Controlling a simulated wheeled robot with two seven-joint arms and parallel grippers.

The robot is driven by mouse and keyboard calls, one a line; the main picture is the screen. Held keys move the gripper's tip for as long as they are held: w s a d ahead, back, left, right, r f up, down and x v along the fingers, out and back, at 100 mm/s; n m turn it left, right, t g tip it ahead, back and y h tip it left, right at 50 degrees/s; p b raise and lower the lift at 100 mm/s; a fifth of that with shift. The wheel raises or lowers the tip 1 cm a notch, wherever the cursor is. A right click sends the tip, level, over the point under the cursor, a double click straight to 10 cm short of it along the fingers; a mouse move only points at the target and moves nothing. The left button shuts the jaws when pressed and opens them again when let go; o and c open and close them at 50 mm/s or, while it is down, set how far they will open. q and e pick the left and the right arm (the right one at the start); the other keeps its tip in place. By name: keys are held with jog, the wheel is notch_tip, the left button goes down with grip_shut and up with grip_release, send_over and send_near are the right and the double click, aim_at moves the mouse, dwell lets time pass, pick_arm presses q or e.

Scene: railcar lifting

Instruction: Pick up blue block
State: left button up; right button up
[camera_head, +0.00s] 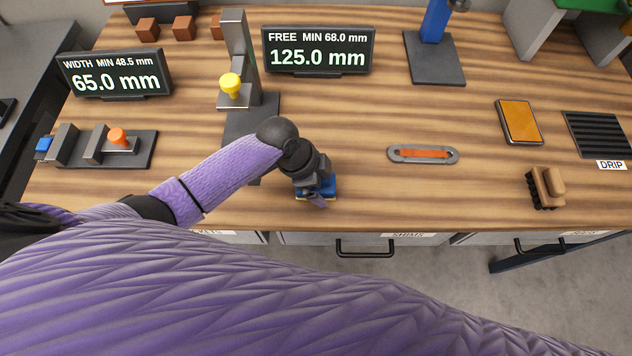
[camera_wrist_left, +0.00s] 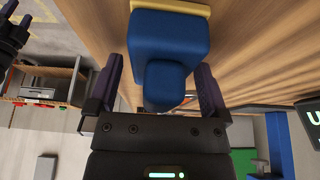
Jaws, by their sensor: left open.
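The blue block (camera_head: 325,184) is on the wooden table near its front edge, partly hidden by my left gripper (camera_head: 316,194) in the head view. In the left wrist view, the blue block (camera_wrist_left: 168,35) has a wide body, a narrower blue knob and a yellow strip at its far end. My left gripper (camera_wrist_left: 160,72) is open there, with one finger on each side of the knob. Gaps show between the fingers and the knob. A dark gripper-like part, apparently my right gripper (camera_wrist_left: 14,32), shows at the left edge of that view; its jaws are unclear.
A grey slotted piece with an orange strip (camera_head: 424,154) lies to the right. A brown brush (camera_head: 545,187) and an orange-topped pad (camera_head: 519,121) are farther right. A gauge stand with a yellow knob (camera_head: 231,84) stands behind my left arm. The table's middle is largely clear.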

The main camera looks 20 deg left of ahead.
pick_arm(q)
jog(key=shift+r, duration=0.1)
jog(key=c, duration=1.3)
notch_tip(320, 180, up, 9)
jog(key=p, duration=0.3)
jog(key=shift+r, duration=0.5)
pick_arm(e)
jog(key=r, duration=0.3)
jog(key=shift+w+a, duration=0.1)
jog(key=shift+a, duration=0.3)
